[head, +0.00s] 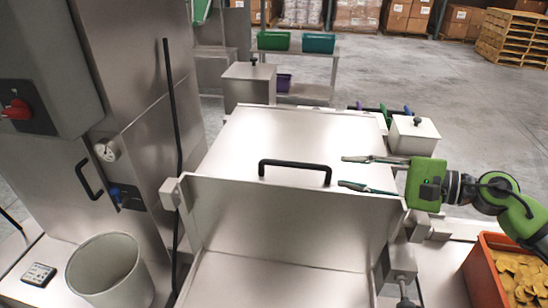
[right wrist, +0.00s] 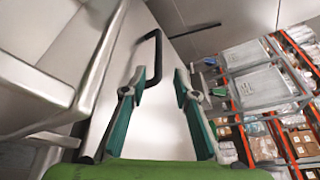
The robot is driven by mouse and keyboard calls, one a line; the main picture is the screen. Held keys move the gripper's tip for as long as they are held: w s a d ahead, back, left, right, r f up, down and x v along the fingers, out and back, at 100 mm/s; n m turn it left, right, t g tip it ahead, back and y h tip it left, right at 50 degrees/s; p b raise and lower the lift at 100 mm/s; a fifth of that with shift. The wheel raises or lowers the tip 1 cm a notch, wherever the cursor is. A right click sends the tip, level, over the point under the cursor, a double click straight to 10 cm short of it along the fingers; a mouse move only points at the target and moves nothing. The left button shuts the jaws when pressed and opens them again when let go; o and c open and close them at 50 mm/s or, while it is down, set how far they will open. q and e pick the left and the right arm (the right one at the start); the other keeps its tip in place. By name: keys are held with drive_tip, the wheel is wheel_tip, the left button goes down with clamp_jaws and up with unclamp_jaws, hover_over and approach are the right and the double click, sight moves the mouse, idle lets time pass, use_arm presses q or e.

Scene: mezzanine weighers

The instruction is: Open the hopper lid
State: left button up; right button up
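The hopper lid (head: 300,135) is a broad, flat metal panel in the middle of the head view. It looks shut. A black bar handle (head: 295,164) stands at its near edge, and the handle also shows in the right wrist view (right wrist: 157,48). My right gripper (head: 342,172) is open and empty over the right part of the lid. Its fingers point left, just right of the handle and apart from it. In the right wrist view the open fingers (right wrist: 160,82) point toward the handle. My left gripper is not in view.
A metal cabinet with a red knob (head: 17,110) stands at the left. A pale bucket (head: 108,272) is at the front left, and an orange bin (head: 482,278) of yellow pieces at the right. A small metal box (head: 415,138) stands beside the lid.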

sight(302, 165)
drive_tip(key=shift+w+a+p, duration=0.25)
drive_tip(key=shift+a+p, duration=0.15)
drive_tip(key=shift+p, duration=0.1)
drive_tip(key=p+x, duration=0.3)
drive_tip(key=x, duration=0.1)
drive_tip(key=shift+r, duration=0.15)
drive_tip(key=p+x, duration=0.2)
drive_tip(key=x, duration=0.4)
drive_tip(key=shift+w+a+f+p, duration=0.1)
drive_tip(key=shift+a+f+p, duration=0.15)
drive_tip(key=shift+a+p, duration=0.1)
drive_tip(key=shift+w+a+f, duration=0.3)
drive_tip(key=shift+w+a, duration=0.05)
drive_tip(key=shift+a, duration=0.15)
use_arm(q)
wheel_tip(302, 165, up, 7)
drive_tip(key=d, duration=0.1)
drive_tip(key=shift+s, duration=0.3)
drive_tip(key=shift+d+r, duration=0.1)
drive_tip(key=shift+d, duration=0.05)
use_arm(e)
drive_tip(key=shift+c, duration=0.4)
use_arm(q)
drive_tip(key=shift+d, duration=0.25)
use_arm(e)
clamp_jaws()
